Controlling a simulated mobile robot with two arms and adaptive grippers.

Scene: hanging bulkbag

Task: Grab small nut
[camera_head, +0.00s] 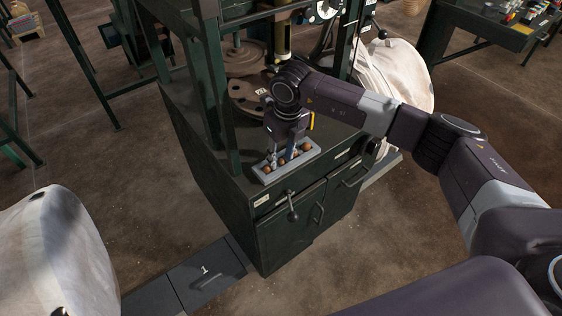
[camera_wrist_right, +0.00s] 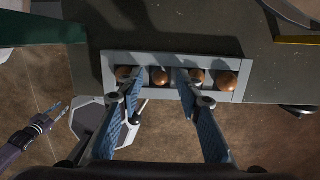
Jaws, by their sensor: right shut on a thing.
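A grey tray (camera_head: 291,168) lies on the front edge of the dark green cabinet's top and holds several round brown nuts in a row. In the right wrist view the tray (camera_wrist_right: 170,57) runs across the upper middle. My right gripper (camera_head: 281,160) points down over the tray; in its wrist view its fingertips (camera_wrist_right: 158,75) stand on either side of a small nut (camera_wrist_right: 159,75), shut on it. The nut is still down in the tray. The fingers partly cover the neighbouring nuts. My left gripper (camera_wrist_right: 58,111) shows at the left of the right wrist view, fingers apart and empty.
The green cabinet (camera_head: 290,225) has a handle knob and door pulls at its front. A press frame post (camera_head: 212,80) rises left of the tray, and a round dark plate (camera_head: 248,95) lies behind it. White bulk bags (camera_head: 50,245) stand left and back right. Brown floor is open in front.

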